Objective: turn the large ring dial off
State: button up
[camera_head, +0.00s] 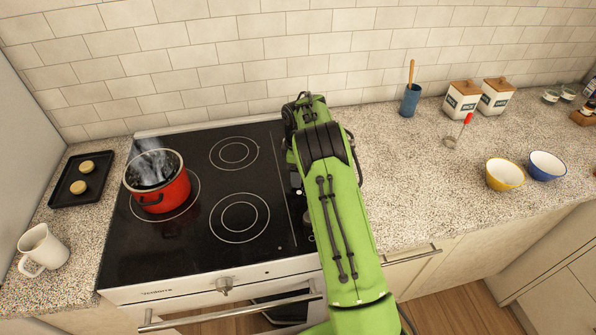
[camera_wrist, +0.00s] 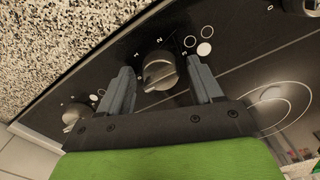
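In the wrist view my gripper (camera_wrist: 160,65) is open, one finger on each side of a round dark dial (camera_wrist: 158,74) with a raised grip bar. Gaps show between both fingers and the dial. Ring marks with one filled white circle (camera_wrist: 204,48) and numbers are printed beside it. I cannot tell for certain whether this is the large ring dial. Another dial (camera_wrist: 75,116) is at the left, and part of a third (camera_wrist: 300,5) is at the top right. In the head view my arm hides my gripper and most of the dial strip.
On the black cooktop (camera_head: 130,240), a steaming red pot (camera_head: 165,194) stands on the left ring. A black tray (camera_head: 66,201) and white mug (camera_head: 42,248) are at the left. Bowls (camera_head: 505,174), canisters (camera_head: 462,100) and a blue cup (camera_head: 410,99) are on the right counter.

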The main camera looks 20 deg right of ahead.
jog(key=shift+o, duration=0.2)
notch_tip(320, 180, up, 16)
jog(key=p, duration=0.3)
jog(key=shift+f, duration=0.15)
jog(key=s+a+r+m+t, duration=0.2)
jog(key=s+a+r+m, duration=0.15)
jog(key=s+r, duration=0.45)
jog(key=s+a+r+m+t, duration=0.1)
jog(key=s+a+r+m, duration=0.1)
jog(key=s+a+r, duration=0.4)
jog(key=s+f+m+t, duration=0.1)
jog(key=s+f+m, duration=0.1)
jog(key=s, duration=0.9)
jog(key=s+a+f+m+t, duration=0.1)
jog(key=s+m, duration=0.3)
jog(key=s, duration=0.6)
jog(key=shift+s+a+f+t, duration=0.2)
jog(key=shift+s+f+t, duration=0.1)
jog(key=shift+s+f, duration=0.1)
